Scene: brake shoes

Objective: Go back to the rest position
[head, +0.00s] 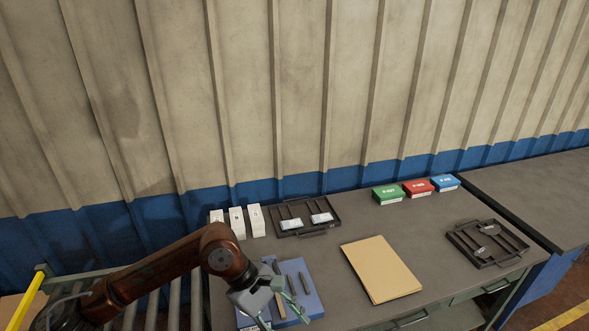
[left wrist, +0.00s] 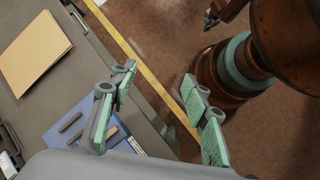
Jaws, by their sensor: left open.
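My left gripper (head: 284,304) is at the end of the rust-brown arm that comes in from the left in the head view. It overlaps the front part of the blue mat (head: 308,272) there. In the left wrist view its two green-padded fingers (left wrist: 158,76) are spread wide, with nothing between them. Beyond the gap I see the table's edge and the floor. Dark bar-like parts (head: 291,284) lie on the mat; the gripper hides some of the mat.
The grey table (head: 350,230) carries a tan folder (head: 382,268), white boxes (head: 237,222), a dark tray with two pale packets (head: 305,216), and another dark tray (head: 487,243). Green (head: 388,194), red (head: 418,186) and blue (head: 445,182) boxes stand at the back. A corrugated wall rises behind.

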